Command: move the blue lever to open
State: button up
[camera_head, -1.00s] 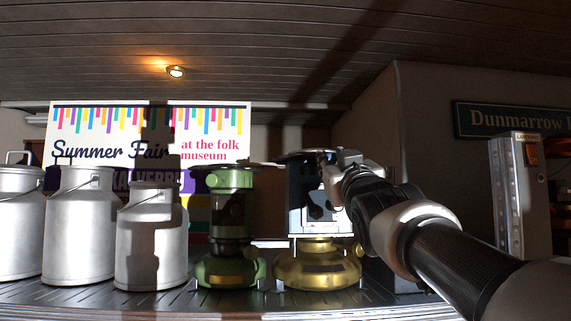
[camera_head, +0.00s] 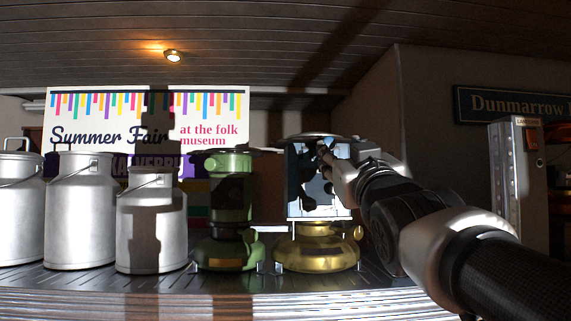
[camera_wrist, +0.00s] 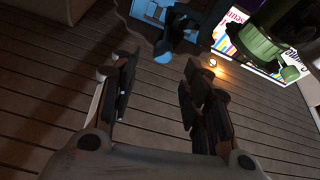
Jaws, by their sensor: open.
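A blue stove (camera_head: 305,205) with a brass base (camera_head: 318,247) stands on the slatted shelf, right of a green stove. Its pale blue front is partly covered by my gripper and its dark shadow. In the wrist view the blue body (camera_wrist: 188,20) shows at the top, with a rounded blue end (camera_wrist: 163,52) that looks like the lever's tip. My gripper (camera_wrist: 160,68) is open, its two dark fingers on either side below this blue end; I cannot tell whether they touch it. In the head view my gripper (camera_head: 326,160) is in front of the stove's upper part.
The green stove (camera_head: 232,200) stands close on the left, and also shows in the wrist view (camera_wrist: 262,42). Several milk cans (camera_head: 150,225) stand farther left. A Summer Fair sign (camera_head: 100,140) is behind. A grey post (camera_head: 507,190) labelled lantern stands at the right.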

jog(key=v, duration=0.5)
jog(key=shift+s+f, duration=0.15)
jog(key=shift+s, duration=0.2)
dwell(0.3)
jog(key=s+d+f+m+g+h+b, duration=0.15)
jog(key=f+g+b, duration=0.25)
jog(key=f, duration=1.2)
jog(key=s+f+g+b, duration=0.3)
jog(key=f+g+b, duration=0.1)
jog(key=f, duration=1.3)
jog(key=s+f+g+b, duration=0.2)
jog(key=s+f, duration=0.4)
jog(key=f, duration=0.4)
jog(key=s+a+f+g+b, duration=0.1)
jog(key=s+f+g+b, duration=0.2)
jog(key=s+f, duration=0.4)
jog(key=s+f+g+y+b, duration=0.1)
jog(key=s+f+g, duration=0.3)
jog(key=f, duration=1)
jog(key=s+b, duration=0.1)
jog(key=s, duration=0.1)
jog(key=shift+s+a+f+m+g+b, duration=0.25)
jog(key=shift+s+a+m+g+b, duration=0.05)
jog(key=shift+s+a+m+g, duration=0.1)
